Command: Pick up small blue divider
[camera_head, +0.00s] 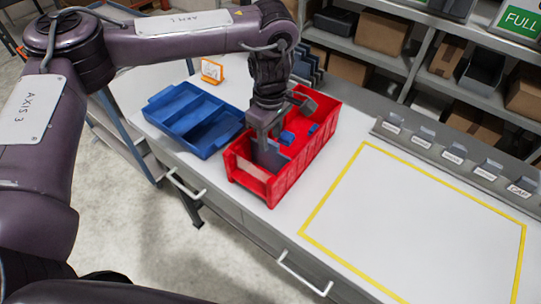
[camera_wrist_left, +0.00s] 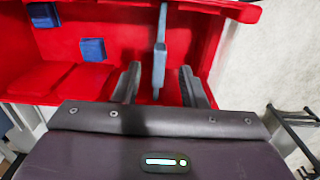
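A thin grey-blue divider (camera_head: 270,157) stands upright in the near part of the red bin (camera_head: 289,178). In the left wrist view, the divider (camera_wrist_left: 160,45) is edge-on between the two fingers of my left gripper (camera_wrist_left: 160,72), with a gap on each side. My left gripper (camera_head: 266,138) points down into the bin and is open. Its fingers partly hide the divider in the head view. Two small blue blocks (camera_head: 287,137) (camera_head: 313,128) lie further along in the bin. They also show in the left wrist view (camera_wrist_left: 93,49) (camera_wrist_left: 44,15). My right gripper is not in view.
A blue compartment tray (camera_head: 190,112) stands left of the bin, with a small orange sign (camera_head: 211,71) behind it. Dark blue upright panels (camera_head: 309,62) stand behind the bin. A yellow-outlined area (camera_head: 420,220) on the right is clear. A row of labelled holders (camera_head: 455,158) lines the back.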

